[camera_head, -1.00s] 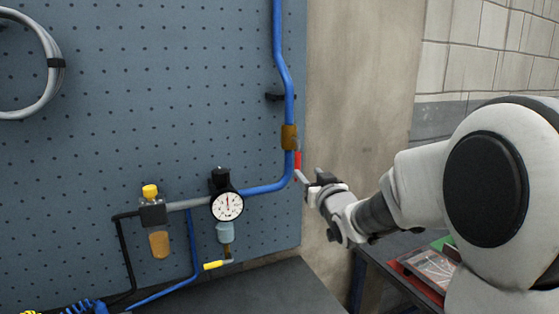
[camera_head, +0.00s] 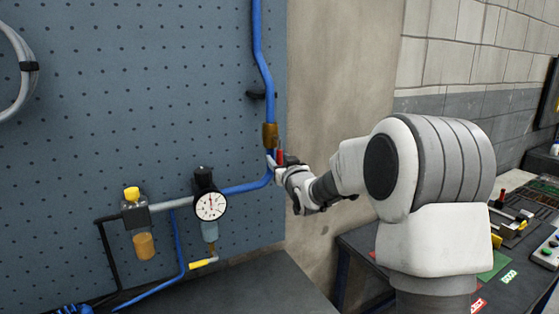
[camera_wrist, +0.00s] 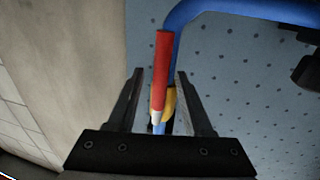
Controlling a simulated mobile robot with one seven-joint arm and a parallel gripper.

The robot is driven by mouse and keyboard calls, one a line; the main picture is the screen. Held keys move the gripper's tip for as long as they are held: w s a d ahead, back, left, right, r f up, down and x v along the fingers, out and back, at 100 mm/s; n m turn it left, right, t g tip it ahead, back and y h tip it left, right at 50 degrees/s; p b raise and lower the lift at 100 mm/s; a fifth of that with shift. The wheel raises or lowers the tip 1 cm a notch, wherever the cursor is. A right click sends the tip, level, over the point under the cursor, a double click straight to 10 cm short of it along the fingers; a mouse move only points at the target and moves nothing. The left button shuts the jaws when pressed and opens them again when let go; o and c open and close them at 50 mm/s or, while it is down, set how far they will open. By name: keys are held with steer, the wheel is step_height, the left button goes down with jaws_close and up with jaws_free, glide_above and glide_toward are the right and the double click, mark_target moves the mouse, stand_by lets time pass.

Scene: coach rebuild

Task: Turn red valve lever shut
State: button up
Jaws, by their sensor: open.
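The red valve lever (camera_head: 280,157) hangs below the brass valve (camera_head: 270,135) on the blue pipe (camera_head: 264,70), roughly along the pipe. In the head view my gripper (camera_head: 274,164) is at the lever and partly hides it. In the wrist view the red lever (camera_wrist: 161,70) stands between the two fingers of my open gripper (camera_wrist: 160,75). Gaps show on both sides, so neither finger appears to touch it. A yellow part and the blue pipe (camera_wrist: 190,18) show behind the lever.
A pressure gauge (camera_head: 210,205), a yellow-capped filter (camera_head: 134,210) and a yellow lever (camera_head: 202,263) are left of my gripper on the blue pegboard (camera_head: 150,100). A dark bench top (camera_head: 240,285) lies below. A cluttered workbench (camera_head: 510,240) stands at right.

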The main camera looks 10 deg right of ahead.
steer(key=shift+c, duration=0.3)
jaws_close()
stand_by(1.1)
